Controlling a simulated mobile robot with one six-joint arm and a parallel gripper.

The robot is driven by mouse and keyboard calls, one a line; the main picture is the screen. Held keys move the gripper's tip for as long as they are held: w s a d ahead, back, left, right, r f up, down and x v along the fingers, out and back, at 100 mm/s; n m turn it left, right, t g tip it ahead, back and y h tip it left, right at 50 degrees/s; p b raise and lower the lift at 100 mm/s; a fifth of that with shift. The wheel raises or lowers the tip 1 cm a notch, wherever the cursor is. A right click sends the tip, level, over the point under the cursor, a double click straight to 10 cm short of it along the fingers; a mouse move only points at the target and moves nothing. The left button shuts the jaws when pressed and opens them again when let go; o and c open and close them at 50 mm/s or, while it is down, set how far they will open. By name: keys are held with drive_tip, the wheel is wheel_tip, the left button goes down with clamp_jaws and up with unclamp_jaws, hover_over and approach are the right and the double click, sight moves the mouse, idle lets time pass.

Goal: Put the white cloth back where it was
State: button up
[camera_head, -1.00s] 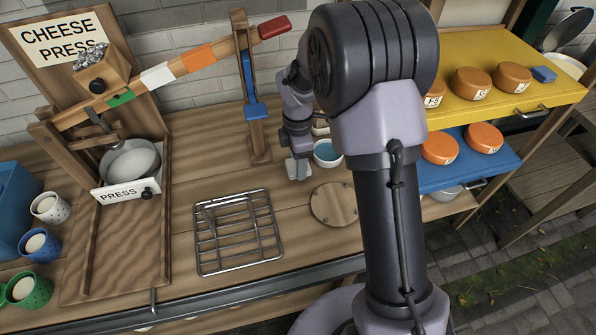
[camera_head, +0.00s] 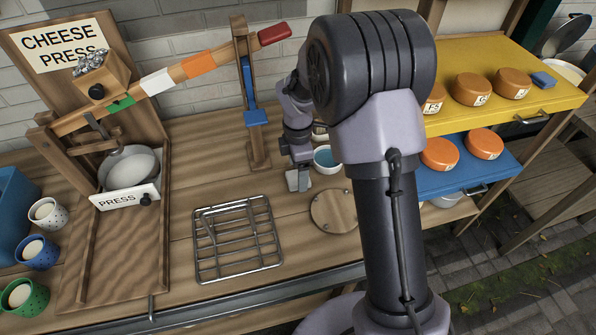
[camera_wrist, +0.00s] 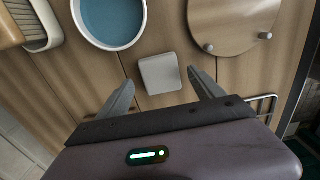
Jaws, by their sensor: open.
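The white cloth (camera_wrist: 160,73) is a small, pale folded square. In the wrist view it appears to lie flat on the wooden counter, beside the bowl of blue liquid (camera_wrist: 113,18) and the round wooden board (camera_wrist: 232,22). My gripper (camera_wrist: 160,77) is open, with one finger on each side of the cloth and a gap to both. In the head view my gripper (camera_head: 298,181) is low over the counter, left of the bowl (camera_head: 326,160). The cloth is hard to tell apart from the fingers there.
A wire rack (camera_head: 237,240) lies to the left of my gripper, and the round board (camera_head: 335,210) to its right in front. The press (camera_head: 130,168) and cups (camera_head: 47,212) stand at the left. Cheeses fill the yellow shelf (camera_head: 455,118) and blue shelf (camera_head: 447,180) at the right.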

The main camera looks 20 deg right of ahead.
drive_tip(key=s+a+r+m+t+p, duration=0.1)
drive_tip(key=s+r+m+p, duration=0.15)
drive_tip(key=r, duration=0.75)
drive_tip(key=s+r+m+t+p, duration=0.1)
drive_tip(key=s+r+m, duration=0.3)
drive_tip(key=r, duration=0.7)
drive_tip(key=s+a+r+m+t+y, duration=0.1)
drive_tip(key=s+r+m+t, duration=0.1)
drive_tip(key=s+m, duration=0.6)
drive_tip(key=s+a+r+m+t+y, duration=0.1)
drive_tip(key=s+a+r+m, duration=0.1)
drive_tip(key=s+m, duration=0.6)
drive_tip(key=s+r, duration=0.1)
drive_tip(key=s, duration=0.1)
drive_tip(key=shift+s+r+t, duration=0.35)
drive_tip(key=shift+t, duration=0.05)
